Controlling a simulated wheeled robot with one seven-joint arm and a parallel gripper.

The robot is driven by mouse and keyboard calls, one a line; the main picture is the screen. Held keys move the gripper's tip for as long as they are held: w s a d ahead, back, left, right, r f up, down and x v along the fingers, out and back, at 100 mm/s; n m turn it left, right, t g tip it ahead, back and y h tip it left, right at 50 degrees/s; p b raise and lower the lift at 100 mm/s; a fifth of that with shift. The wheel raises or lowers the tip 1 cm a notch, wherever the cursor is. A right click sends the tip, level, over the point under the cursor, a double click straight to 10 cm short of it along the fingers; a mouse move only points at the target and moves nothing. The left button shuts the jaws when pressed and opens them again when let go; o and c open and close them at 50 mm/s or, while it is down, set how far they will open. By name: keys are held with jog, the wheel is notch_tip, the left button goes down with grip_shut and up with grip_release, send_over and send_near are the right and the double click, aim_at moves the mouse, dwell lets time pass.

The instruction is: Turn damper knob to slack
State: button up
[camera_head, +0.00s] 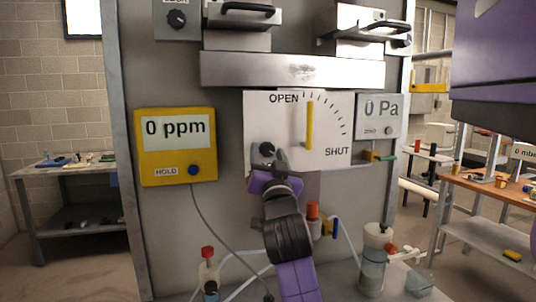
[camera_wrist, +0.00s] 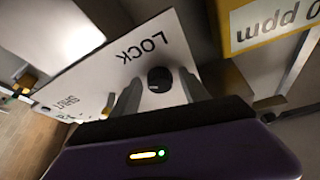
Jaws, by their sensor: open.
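A small black damper knob (camera_head: 266,149) sits at the lower left of a white panel (camera_head: 280,115) marked OPEN and SHUT. In the wrist view the black knob (camera_wrist: 160,79) shows between my two fingers, beside the upside-down word LOCK. A gap shows between each finger and the knob. My gripper (camera_head: 280,160) is open at the knob and partly covers the panel's lower left corner. Any other label by the knob is mostly hidden behind a finger. A yellow pointer (camera_head: 310,126) on the panel stands upright, between OPEN and SHUT.
A yellow meter (camera_head: 176,147) reading 0 ppm hangs to the left. A grey gauge (camera_head: 380,117) reading 0 Pa is to the right. A metal ledge (camera_head: 292,70) juts out above the panel. Hoses, a red-capped bottle (camera_head: 207,268) and a clear container (camera_head: 374,262) stand below.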

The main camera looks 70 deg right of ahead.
jog(key=shift+c, duration=0.4)
grip_shut()
